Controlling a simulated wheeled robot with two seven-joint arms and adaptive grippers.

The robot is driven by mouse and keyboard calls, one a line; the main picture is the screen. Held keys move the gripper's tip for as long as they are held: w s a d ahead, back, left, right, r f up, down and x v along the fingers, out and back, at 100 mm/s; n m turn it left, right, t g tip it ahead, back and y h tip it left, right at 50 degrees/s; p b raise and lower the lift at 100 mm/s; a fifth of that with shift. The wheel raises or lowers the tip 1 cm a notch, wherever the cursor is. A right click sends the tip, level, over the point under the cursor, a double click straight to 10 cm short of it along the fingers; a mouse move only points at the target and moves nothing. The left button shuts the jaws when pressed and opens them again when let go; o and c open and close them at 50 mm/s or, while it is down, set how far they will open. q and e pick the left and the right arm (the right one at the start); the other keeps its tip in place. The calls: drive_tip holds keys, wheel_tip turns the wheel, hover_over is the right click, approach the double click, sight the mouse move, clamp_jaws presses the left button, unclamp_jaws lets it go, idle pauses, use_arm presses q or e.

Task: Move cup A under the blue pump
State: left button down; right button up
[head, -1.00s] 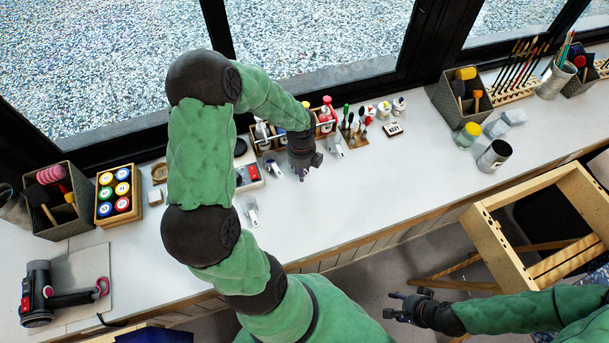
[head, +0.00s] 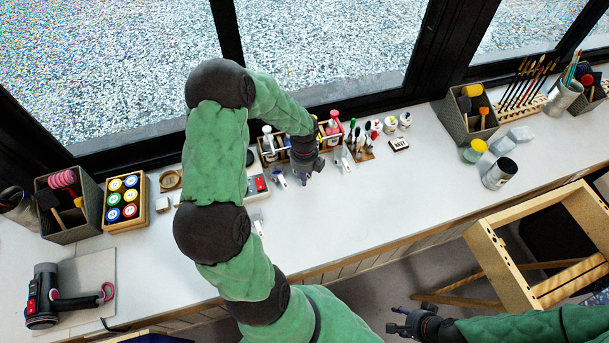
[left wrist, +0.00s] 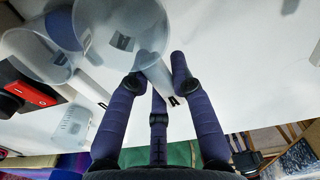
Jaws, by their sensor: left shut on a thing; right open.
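My left gripper (head: 304,178) is low over the white counter, in front of the wooden rack of pump bottles. In the left wrist view its fingers (left wrist: 160,75) are shut on the handle of a translucent cup (left wrist: 120,30). The gripper mostly hides this cup in the head view. A pale pump bottle (head: 268,140) stands at the rack's left and a red pump bottle (head: 333,124) at its right. I cannot pick out the blue pump. My right gripper (head: 405,322) is open and empty beyond the counter's front edge.
A second translucent cup (left wrist: 35,60) lies close left of the held one, beside a red-and-black box (left wrist: 28,92). Another handled cup (head: 343,164) is right of my left gripper, and one (head: 258,226) is nearer the front. The counter's front middle (head: 350,220) is clear.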

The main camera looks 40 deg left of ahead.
use_arm(q)
drive_tip(key=shift+f+b, duration=0.3)
drive_tip(key=shift+f, duration=0.3)
drive_tip(key=c, duration=1)
unclamp_jaws()
drive_tip(key=shift+r, duration=0.1)
wheel_tip(320, 180, up, 12)
drive_tip(key=shift+f, duration=0.1)
